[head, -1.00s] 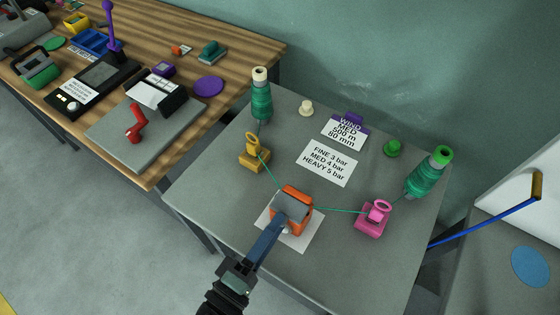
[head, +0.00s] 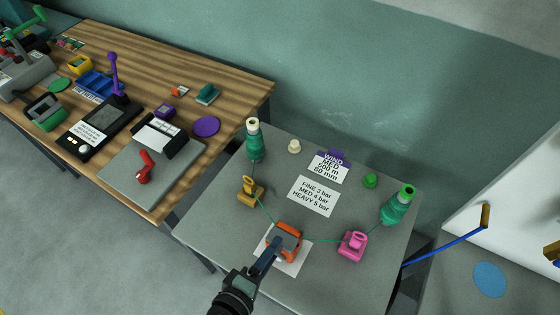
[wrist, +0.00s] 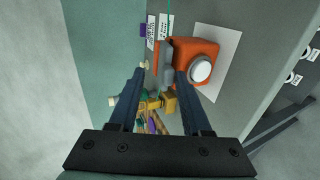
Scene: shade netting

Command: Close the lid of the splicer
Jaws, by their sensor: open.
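The splicer (head: 291,229) is a small orange block on a white sheet (head: 297,265) at the front of the grey table. In the wrist view the splicer (wrist: 205,48) shows a round white button (wrist: 200,70) and a grey piece on its left, apparently its lid (wrist: 168,55). I cannot tell the lid's exact angle, as my fingers cover part of it. My gripper (head: 275,243) is open, its fingertips at the splicer's near side. In the wrist view the grey piece lies between the fingertips of my gripper (wrist: 161,72); contact is unclear.
A green thread runs through the splicer between a yellow guide (head: 251,192) and a pink guide (head: 352,246). Green cones (head: 254,145) (head: 395,207) stand behind. Cards (head: 314,196) lie at the table's middle. A wooden bench (head: 215,87) with tools stands left.

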